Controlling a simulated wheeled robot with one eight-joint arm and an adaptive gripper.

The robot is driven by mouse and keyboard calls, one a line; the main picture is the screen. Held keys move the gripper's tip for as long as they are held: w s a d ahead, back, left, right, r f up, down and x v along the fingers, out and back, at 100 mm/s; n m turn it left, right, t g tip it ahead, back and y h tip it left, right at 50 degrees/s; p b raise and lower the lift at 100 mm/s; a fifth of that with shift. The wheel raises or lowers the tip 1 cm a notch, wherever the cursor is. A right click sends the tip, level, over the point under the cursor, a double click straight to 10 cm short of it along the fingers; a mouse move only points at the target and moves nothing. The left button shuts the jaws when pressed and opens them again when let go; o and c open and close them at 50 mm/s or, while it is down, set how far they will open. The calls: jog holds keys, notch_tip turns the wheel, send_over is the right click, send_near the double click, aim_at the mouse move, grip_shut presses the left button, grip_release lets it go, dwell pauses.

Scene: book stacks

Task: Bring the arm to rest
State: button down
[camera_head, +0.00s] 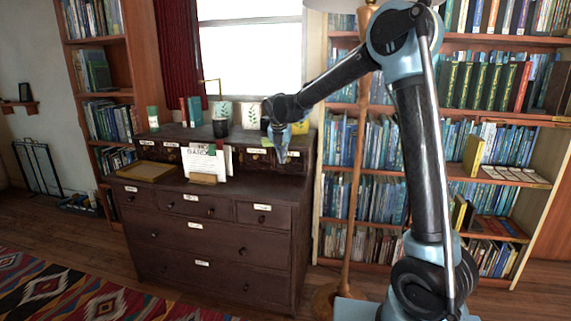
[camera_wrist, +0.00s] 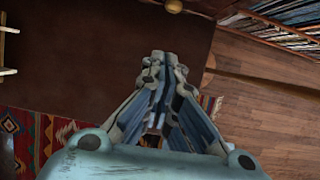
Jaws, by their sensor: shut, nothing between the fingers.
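My arm rises at the right of the head view and reaches left over a dark wooden chest of drawers (camera_head: 225,232). My gripper (camera_head: 282,157) points down above the right end of the chest top, in front of the small upper drawers. In the wrist view my gripper (camera_wrist: 160,60) has its fingertips together, with nothing between them. The dark surface of the chest (camera_wrist: 90,55) shows beyond and to the left of the fingers.
On the chest stand a paper rack (camera_head: 207,162), a wooden tray (camera_head: 148,171) and several books and pots on the upper shelf. Full bookshelves (camera_head: 490,115) stand at the right, behind a lamp pole (camera_head: 359,150). A patterned rug (camera_head: 75,290) lies at the lower left.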

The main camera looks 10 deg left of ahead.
jog(key=v, duration=0.6)
jog(key=s+d+m, duration=0.4)
jog(key=d+m, duration=0.2)
jog(key=d, duration=0.5)
jog(key=s+d+m+g, duration=0.1)
jog(key=s+d+m, duration=0.4)
jog(key=d, duration=0.5)
jog(key=s+d+m, duration=0.4)
jog(key=d+m, duration=0.2)
jog(key=d, duration=0.5)
jog(key=s+d+f+m, duration=0.7)
jog(key=s+m, duration=0.2)
jog(key=s, duration=0.2)
jog(key=s+d+f+m+g, duration=0.1)
jog(key=s+d+f+m, duration=0.6)
jog(key=s, duration=0.4)
jog(key=f+m, duration=0.1)
jog(key=m, duration=0.1)
jog(key=shift+s+d+m, duration=0.15)
jog(key=shift+s+m, duration=0.1)
jog(key=shift+m, duration=0.15)
jog(key=shift+f, duration=0.1)
